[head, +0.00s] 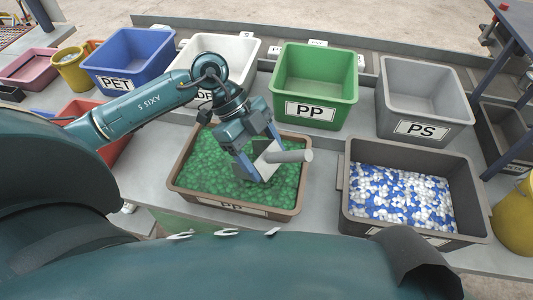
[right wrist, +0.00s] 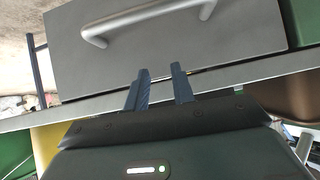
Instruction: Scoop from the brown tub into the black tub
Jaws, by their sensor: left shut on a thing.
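The brown tub (head: 187,194) stands on the bench, full of green pellets (head: 212,172), with a label on its front that seems to read PP. To its right is the dark, near-black tub (head: 372,229), holding blue and white pellets (head: 400,197). My left gripper (head: 261,146) is over the right half of the brown tub, shut on a pale grey scoop (head: 270,170). The scoop's round bar (head: 290,156) points right. Its lower part is at or just above the green pellets; contact is unclear. My right gripper (right wrist: 162,73) is open and empty in the right wrist view.
Behind stand a blue PET tub (head: 130,65), a white tub (head: 215,50), a green PP tub (head: 315,85) and a grey PS tub (head: 425,100). A red bin is partly behind my left arm. The right wrist view shows a grey panel with a bar handle (right wrist: 150,17).

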